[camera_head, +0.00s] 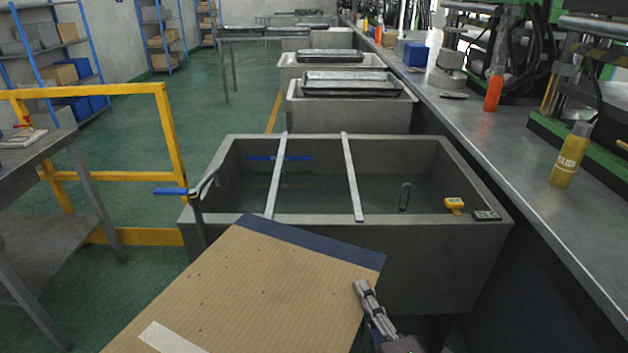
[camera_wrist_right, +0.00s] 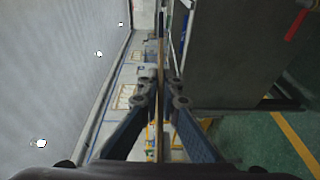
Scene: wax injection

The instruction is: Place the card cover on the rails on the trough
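The card cover (camera_head: 255,285) is a brown cardboard sheet with a dark blue far edge and a pale strip near its front. It is tilted in the lower middle of the head view, in front of the trough. My right gripper (camera_head: 364,298) is at its right edge. In the right wrist view, the fingers of my right gripper (camera_wrist_right: 160,88) are closed on the thin edge of the card cover (camera_wrist_right: 160,40). The grey trough (camera_head: 435,219) has two pale rails (camera_head: 276,185) (camera_head: 351,180) lying across it from front to back. My left gripper is not in view.
A yellow item (camera_head: 454,205) and a small grey device (camera_head: 487,215) sit on the trough's front right rim. A blue-handled lever (camera_head: 171,191) is at its left corner. A yellow railing (camera_head: 165,130) stands left. A workbench (camera_head: 500,150) with bottles runs along the right.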

